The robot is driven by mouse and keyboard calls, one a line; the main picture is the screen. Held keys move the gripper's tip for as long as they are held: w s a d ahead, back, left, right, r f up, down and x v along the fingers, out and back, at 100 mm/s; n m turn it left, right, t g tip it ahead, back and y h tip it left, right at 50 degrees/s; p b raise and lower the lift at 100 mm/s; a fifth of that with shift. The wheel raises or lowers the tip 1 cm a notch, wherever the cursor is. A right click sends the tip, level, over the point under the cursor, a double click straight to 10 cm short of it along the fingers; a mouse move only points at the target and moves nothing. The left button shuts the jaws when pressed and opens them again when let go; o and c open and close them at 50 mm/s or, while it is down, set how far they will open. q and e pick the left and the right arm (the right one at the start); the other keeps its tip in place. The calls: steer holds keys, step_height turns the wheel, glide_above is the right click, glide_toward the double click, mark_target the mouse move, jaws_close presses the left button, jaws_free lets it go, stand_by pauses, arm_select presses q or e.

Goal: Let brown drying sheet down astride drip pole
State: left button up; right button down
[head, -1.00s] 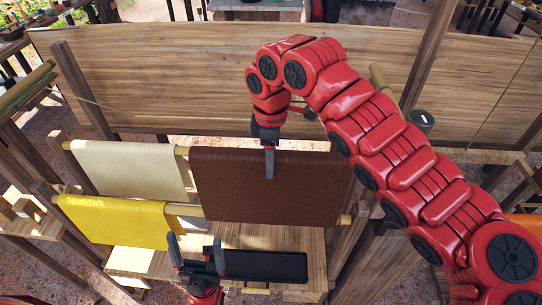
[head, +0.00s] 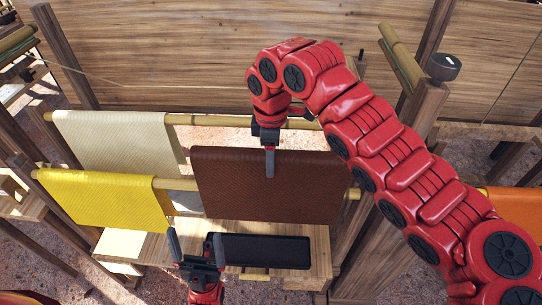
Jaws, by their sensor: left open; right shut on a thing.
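The brown sheet (head: 265,190) hangs upright from my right gripper (head: 270,165), which is shut on the middle of its top edge. Two bamboo poles run across the rack. The back pole (head: 235,121) shows above and behind the brown sheet. The front pole (head: 183,184) passes behind the sheet's near face and comes out at its right side. The sheet's top edge is above the front pole's line; whether its far half hangs behind that pole is hidden. My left gripper (head: 195,247) is open and empty, low in front of the rack.
A cream sheet (head: 115,142) hangs on the back pole and a yellow sheet (head: 100,199) on the front pole, both to the left. A dark tray (head: 265,251) lies on a wooden bench below. A wooden post (head: 425,108) with a dark round cap stands at the right.

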step_height(320, 180, down, 12)
steer(key=b, duration=1.1)
steer(key=shift+f+b, duration=0.35)
steer(key=shift+b, duration=0.05)
stand_by(0.3)
steer(key=shift+c, duration=0.2)
jaws_free()
steer(key=shift+r+p, duration=0.3)
steer(key=shift+r, duration=0.25)
step_height(320, 180, up, 16)
steer(key=p, duration=1.4)
steer(key=shift+f, duration=0.2)
steer(key=shift+r+p, duration=0.4)
steer(key=shift+p, duration=0.2)
